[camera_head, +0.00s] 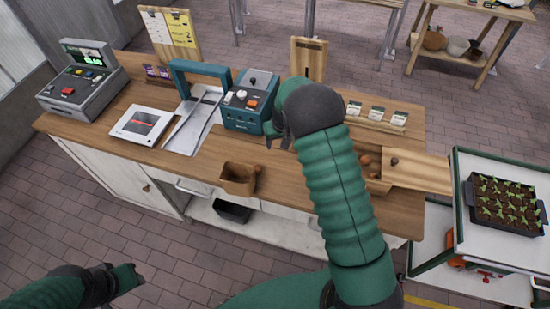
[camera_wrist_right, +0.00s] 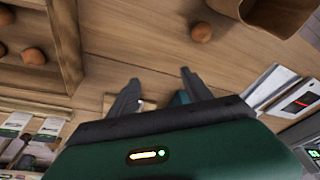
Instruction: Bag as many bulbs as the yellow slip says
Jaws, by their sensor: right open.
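The yellow slip (camera_head: 181,29) is on a board at the counter's back left; its writing is too small to read. Brown bulbs (camera_wrist_right: 34,56) lie in a wooden compartment tray (camera_wrist_right: 68,45), which my right arm mostly hides in the head view. One loose bulb (camera_wrist_right: 201,26) lies on the counter, between the tray and a brown scoop-like container (camera_head: 238,180). My right gripper (camera_wrist_right: 157,84) is open and empty above the counter. A pale grey sheet-like piece (camera_head: 196,118), perhaps the bag, lies below a teal frame (camera_head: 203,68). My left gripper (camera_head: 139,277) is off the counter at lower left; its jaw gap is unclear.
A grey register (camera_head: 83,82), a white flat device with a dark display (camera_head: 142,125) and a teal box with buttons (camera_head: 248,105) crowd the counter's left half. Seed packets (camera_head: 376,113) stand at the back. A cart with a seedling tray (camera_head: 508,221) stands right.

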